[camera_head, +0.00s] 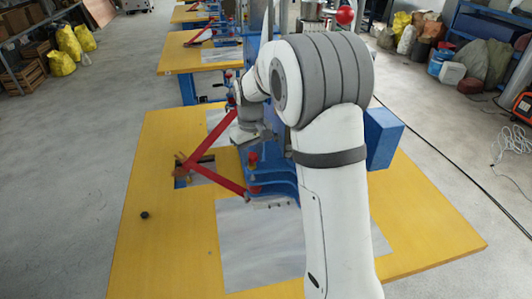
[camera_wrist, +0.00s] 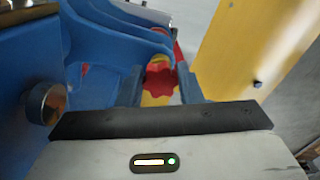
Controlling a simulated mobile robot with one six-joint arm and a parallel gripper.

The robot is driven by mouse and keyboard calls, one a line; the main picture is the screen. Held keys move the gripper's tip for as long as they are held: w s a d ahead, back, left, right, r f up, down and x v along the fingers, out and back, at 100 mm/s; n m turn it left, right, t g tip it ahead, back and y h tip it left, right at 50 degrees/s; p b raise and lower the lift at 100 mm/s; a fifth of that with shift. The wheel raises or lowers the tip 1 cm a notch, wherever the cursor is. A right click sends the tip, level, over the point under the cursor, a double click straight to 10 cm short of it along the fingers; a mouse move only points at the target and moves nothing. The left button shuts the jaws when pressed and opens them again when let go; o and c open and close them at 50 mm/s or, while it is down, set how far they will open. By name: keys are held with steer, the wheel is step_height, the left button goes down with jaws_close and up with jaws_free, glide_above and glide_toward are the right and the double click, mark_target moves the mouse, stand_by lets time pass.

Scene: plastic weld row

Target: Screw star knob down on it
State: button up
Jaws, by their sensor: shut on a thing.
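The red star knob (camera_wrist: 161,76) shows in the wrist view between the two fingers of my gripper (camera_wrist: 160,90). The fingers are shut on it, though their contact faces are partly hidden. Yellow surface shows around the knob. Blue curved parts of the machine (camera_wrist: 105,45) lie beside and beyond the fingers. In the head view my gripper is at the blue machine (camera_head: 272,184), largely hidden by my wrist. What lies under the knob is hidden.
Red bars (camera_head: 218,177) form a V over the yellow table (camera_head: 165,245). A small dark piece (camera_head: 145,214) lies on the table's left side. A metal plate (camera_head: 255,250) covers the front middle. A blue box (camera_head: 383,137) stands right of my arm. The table's left front is mostly clear.

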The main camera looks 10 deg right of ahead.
steer(key=m, duration=0.6)
steer(key=shift+a+m, duration=0.15)
steer(key=shift+m, duration=0.15)
steer(key=m, duration=0.4)
steer(key=shift+w, duration=0.1)
steer(key=m, duration=0.3)
steer(key=shift+a+m, duration=0.1)
steer(key=shift+m, duration=0.2)
steer(key=o, duration=1)
steer(key=shift+c, duration=0.2)
